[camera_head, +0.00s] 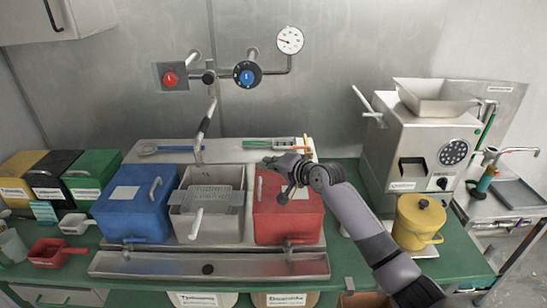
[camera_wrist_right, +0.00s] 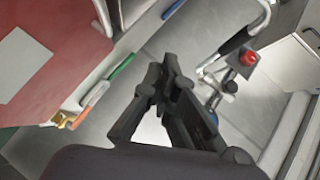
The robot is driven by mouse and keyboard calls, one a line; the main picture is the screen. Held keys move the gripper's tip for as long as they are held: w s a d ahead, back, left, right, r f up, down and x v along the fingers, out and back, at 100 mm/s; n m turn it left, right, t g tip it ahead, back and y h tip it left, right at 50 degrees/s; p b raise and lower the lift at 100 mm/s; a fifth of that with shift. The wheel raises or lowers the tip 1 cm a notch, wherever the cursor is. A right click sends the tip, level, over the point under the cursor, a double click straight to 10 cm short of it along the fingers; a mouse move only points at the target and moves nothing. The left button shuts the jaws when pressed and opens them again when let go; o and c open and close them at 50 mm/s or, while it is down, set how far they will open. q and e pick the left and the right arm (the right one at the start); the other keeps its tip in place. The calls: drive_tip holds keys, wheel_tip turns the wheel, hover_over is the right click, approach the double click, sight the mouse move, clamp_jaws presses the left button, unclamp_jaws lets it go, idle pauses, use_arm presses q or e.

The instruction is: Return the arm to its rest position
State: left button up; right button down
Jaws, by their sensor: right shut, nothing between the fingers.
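My right arm (camera_head: 360,222) comes in from the lower right of the head view and reaches over the red box (camera_head: 275,215). My right gripper (camera_head: 272,161) is above the back of that box, in front of the steel wall. In the right wrist view the gripper (camera_wrist_right: 160,72) shows dark fingers, shut with nothing between them. The red box lid (camera_wrist_right: 60,60) fills the upper left of that view. My left gripper and left arm are not in view.
A grinder machine (camera_head: 420,150) and a yellow pot (camera_head: 418,222) stand right of my arm. A blue box (camera_head: 135,208) and a metal basin with a strainer (camera_head: 208,195) stand left. A tap (camera_head: 205,130), valves and a gauge (camera_head: 289,40) are behind. A steel trough (camera_head: 150,266) runs in front.

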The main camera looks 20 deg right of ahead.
drive_tip(key=s+r+b, duration=0.1)
drive_tip(key=s+r, duration=0.3)
drive_tip(key=s+a+f+n+g+h, duration=0.1)
drive_tip(key=s+a+f+n+g, duration=0.15)
drive_tip(key=s+f, duration=0.65)
drive_tip(key=s+a+f+n+g+h, duration=0.1)
drive_tip(key=s+f+n+g, duration=0.15)
drive_tip(key=s+f, duration=0.55)
drive_tip(key=s+d+f+n+g+h, duration=0.1)
drive_tip(key=s+d+f+n, duration=0.15)
drive_tip(key=s, duration=0.65)
drive_tip(key=s+d+f+n+g+h, duration=0.1)
drive_tip(key=s+f+g+h, duration=0.15)
drive_tip(key=s, duration=0.65)
drive_tip(key=s+d+f+n+g, duration=0.1)
drive_tip(key=s+f+n, duration=0.15)
drive_tip(key=s, duration=0.55)
wheel_tip(320, 180, down, 27)
drive_tip(key=s+b, duration=0.1)
drive_tip(key=b, duration=0.1)
drive_tip(key=s+d+f+g+b, duration=0.2)
drive_tip(key=s+d+f, duration=0.1)
drive_tip(key=s+f, duration=1.4)
wheel_tip(320, 180, down, 2)
drive_tip(key=shift+s+f, duration=0.15)
drive_tip(key=shift+h, duration=0.25)
